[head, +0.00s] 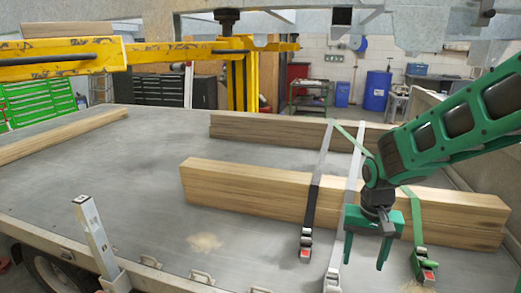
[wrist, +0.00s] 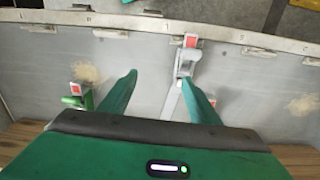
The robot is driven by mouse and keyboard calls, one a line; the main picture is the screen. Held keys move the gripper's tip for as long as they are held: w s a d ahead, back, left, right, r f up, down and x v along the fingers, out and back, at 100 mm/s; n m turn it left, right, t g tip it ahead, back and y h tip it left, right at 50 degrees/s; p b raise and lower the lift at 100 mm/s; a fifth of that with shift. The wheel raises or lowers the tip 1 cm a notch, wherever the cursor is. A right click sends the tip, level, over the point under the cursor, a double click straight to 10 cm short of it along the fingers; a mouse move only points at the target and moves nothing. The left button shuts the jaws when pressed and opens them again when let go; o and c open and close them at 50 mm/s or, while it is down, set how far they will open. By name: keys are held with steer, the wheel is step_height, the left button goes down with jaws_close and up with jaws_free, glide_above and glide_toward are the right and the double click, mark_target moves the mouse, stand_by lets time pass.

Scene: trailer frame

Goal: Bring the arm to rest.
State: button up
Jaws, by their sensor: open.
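My green arm (head: 460,125) reaches in from the right of the head view, over the near timber beam. My gripper (head: 364,262) points down just past the beam's near side, above the trailer bed. In the wrist view my gripper (wrist: 159,80) has its fingers spread, with nothing held between them. A pale grey strap with a ratchet buckle (wrist: 186,66) lies beyond the right finger, which partly hides the strap. I cannot tell whether they touch. A green strap's buckle (head: 425,268) lies to the right of the gripper, and a black strap's buckle (head: 306,246) to the left.
The near beam (head: 250,190) and a back beam (head: 265,130) lie on the trailer bed (head: 150,165). Another timber (head: 60,135) lies at left. A yellow lifting frame (head: 70,60) and metal beams hang above. An upright post (head: 92,230) stands at the near edge. The bed's middle is clear.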

steer(key=s+d+r, duration=0.2)
steer(key=s+d, duration=0.2)
steer(key=s, duration=0.2)
steer(key=s+d+r+m, duration=0.1)
steer(key=s+d+r, duration=0.2)
steer(key=s, duration=0.4)
steer(key=s+d+r+m, duration=0.1)
steer(key=s+d+r, duration=0.2)
steer(key=s+d, duration=0.2)
steer(key=shift+s+r+y, duration=0.15)
steer(key=shift+s+y, duration=0.15)
steer(key=shift+s, duration=0.95)
steer(key=shift+w+d+f, duration=0.1)
steer(key=shift+w+f, duration=0.15)
steer(key=shift+w, duration=0.4)
